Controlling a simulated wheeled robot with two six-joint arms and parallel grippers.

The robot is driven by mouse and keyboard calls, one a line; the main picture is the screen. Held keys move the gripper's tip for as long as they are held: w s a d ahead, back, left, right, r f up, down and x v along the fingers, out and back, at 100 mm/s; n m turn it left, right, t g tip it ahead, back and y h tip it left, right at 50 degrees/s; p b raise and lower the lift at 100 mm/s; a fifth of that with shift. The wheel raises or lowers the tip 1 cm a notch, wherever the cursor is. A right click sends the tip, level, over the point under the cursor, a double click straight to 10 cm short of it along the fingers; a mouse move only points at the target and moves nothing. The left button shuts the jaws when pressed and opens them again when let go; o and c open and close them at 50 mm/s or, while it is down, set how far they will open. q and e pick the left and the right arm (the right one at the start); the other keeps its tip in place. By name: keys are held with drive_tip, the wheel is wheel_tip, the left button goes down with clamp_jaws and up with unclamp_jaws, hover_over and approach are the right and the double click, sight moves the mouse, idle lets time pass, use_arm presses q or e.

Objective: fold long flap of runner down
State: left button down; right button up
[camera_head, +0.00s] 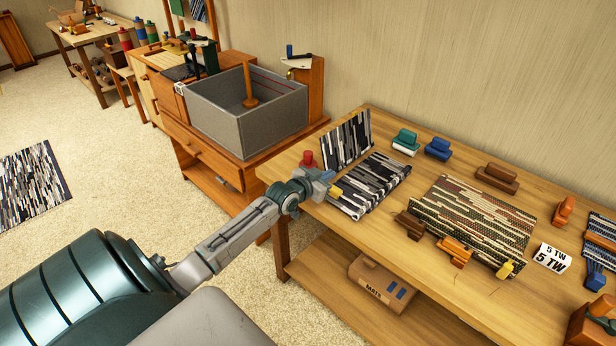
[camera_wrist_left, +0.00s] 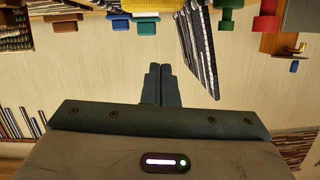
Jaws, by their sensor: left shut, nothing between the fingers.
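The runner, striped in black, grey and white, is at the left end of the wooden table. One part (camera_head: 378,183) lies on the tabletop, and a flap (camera_head: 346,140) stands up steeply at its far left side. My left gripper (camera_head: 326,178) is at the table's left end, beside the near left side of the runner. In the left wrist view, its fingers (camera_wrist_left: 160,86) are together with nothing between them. A striped piece of the runner (camera_wrist_left: 197,50) shows to the right of the fingers there, apart from them. My right gripper is not in view.
A red block (camera_head: 308,158) and a yellow block (camera_head: 336,191) are close to my left gripper. A brown patterned mat (camera_head: 475,222) with several weights lies to the right. Green (camera_head: 406,142) and blue (camera_head: 438,148) blocks stand behind. A grey bin (camera_head: 220,122) stands left of the table.

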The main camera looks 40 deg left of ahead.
use_arm(q)
drive_tip(key=p+v, duration=0.1)
drive_tip(key=v, duration=0.8)
drive_tip(key=shift+a+f, duration=0.15)
drive_tip(key=shift+f, duration=0.2)
drive_tip(key=shift+s, duration=0.1)
